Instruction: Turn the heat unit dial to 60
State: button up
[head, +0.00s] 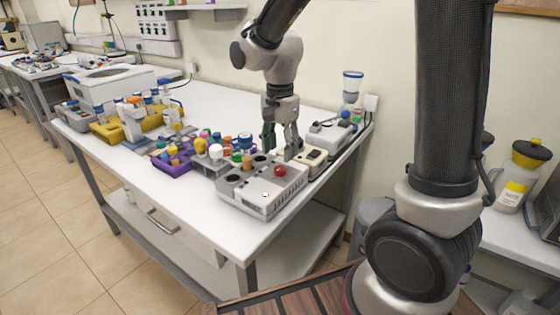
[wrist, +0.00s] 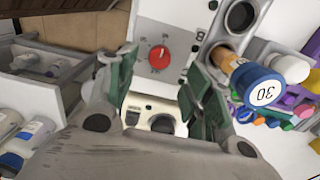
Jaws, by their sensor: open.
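The heat unit (head: 258,203) is a light grey box with round wells on the front right of the white table. Its red dial (head: 280,170) sits on the top face near the right end. In the wrist view the red dial (wrist: 159,57) lies between and beyond my fingers, with small scale marks around it; its setting is too small to read. My gripper (head: 281,146) is open, pointing down above and behind the dial, and does not appear to touch it. In the wrist view my gripper (wrist: 161,82) shows two green-padded fingers spread apart with nothing between them.
A cream device with a dark dial (wrist: 161,123) stands close behind the heat unit, under my gripper. A blue cap marked 30 (wrist: 259,87) rises at the unit's wells. A purple rack (head: 172,165) with coloured caps is to the left. The table's front strip is clear.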

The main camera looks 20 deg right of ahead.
aim_at(280, 168)
notch_tip(280, 168, up, 6)
jog(key=shift+r, duration=0.25)
dwell(0.4)
jog(key=s+d+r+n+t, duration=0.2)
jog(key=s+d+n, duration=0.3)
jog(key=s+d, duration=0.2)
jog(key=s+d+r+n+t, duration=0.2)
jog(key=s+d+n, duration=0.4)
jog(key=s, duration=0.6)
jog(key=shift+d+r, duration=0.45)
jog(key=shift+d, duration=0.5)
